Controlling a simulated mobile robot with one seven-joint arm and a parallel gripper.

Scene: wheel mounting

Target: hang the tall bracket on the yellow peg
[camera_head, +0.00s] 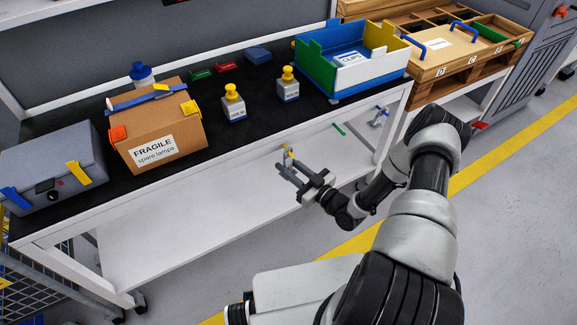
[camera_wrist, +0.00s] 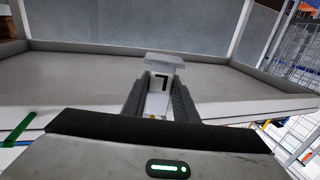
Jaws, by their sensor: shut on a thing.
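My gripper (camera_head: 286,166) is in front of the white front rail of the bench, below the black top. In the wrist view its two dark fingers (camera_wrist: 162,92) are closed on a pale grey bracket (camera_wrist: 163,64), which has a wide flat head and a dark slot in its face. The yellow peg (camera_head: 288,151) is on the front rail, right by the fingertips in the head view. A small yellow spot shows low between the fingers in the wrist view. Whether the bracket touches the peg or sits on it, I cannot tell.
A green peg (camera_head: 338,129) and a blue peg (camera_head: 378,112) are further right on the rail. On the bench are a cardboard box (camera_head: 150,125), a grey case (camera_head: 50,165), yellow-topped bottles and a coloured bin (camera_head: 368,78). The floor in front is clear.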

